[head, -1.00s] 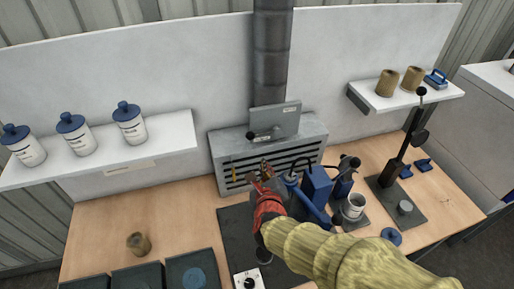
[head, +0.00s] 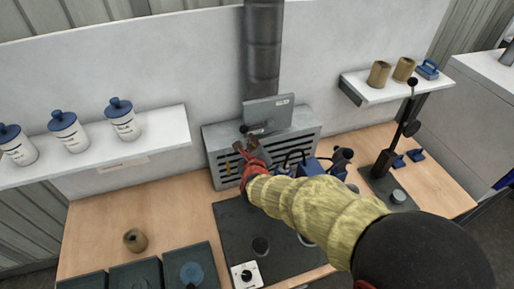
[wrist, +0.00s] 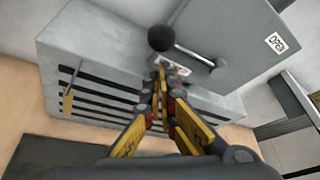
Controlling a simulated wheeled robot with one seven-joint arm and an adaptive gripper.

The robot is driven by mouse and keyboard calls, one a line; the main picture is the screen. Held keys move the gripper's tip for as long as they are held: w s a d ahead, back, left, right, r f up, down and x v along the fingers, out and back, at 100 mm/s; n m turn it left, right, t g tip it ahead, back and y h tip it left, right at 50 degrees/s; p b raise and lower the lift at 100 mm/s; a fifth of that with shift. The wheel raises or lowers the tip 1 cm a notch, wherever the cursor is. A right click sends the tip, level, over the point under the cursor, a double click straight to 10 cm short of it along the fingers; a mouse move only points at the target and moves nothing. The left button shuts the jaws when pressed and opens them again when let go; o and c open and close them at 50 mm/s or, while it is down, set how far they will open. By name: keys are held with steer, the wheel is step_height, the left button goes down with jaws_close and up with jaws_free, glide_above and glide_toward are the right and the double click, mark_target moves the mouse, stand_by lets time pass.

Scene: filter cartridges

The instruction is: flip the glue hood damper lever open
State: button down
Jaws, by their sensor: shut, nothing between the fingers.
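The damper lever is a thin metal rod with a black ball knob (wrist: 161,38) at its left end. It runs slightly down to a round pivot on a grey plate (wrist: 225,30). The plate bears an OPEN label (wrist: 277,42) at its right and a second label, partly hidden by my fingers, below the knob. In the head view the knob (head: 244,129) sits above the grey slotted hood (head: 215,141). My gripper (wrist: 163,70) is shut and empty, with its tips just below the knob. I cannot tell whether they touch the lever.
A dark duct (head: 262,50) rises behind the plate. Blue equipment (head: 310,166) stands right of the hood, partly behind my arm. A left shelf (head: 165,127) holds white jars with blue lids. A brown cartridge (head: 135,240) lies on the bench.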

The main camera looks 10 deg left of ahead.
steer(key=shift+a+r, duration=0.3)
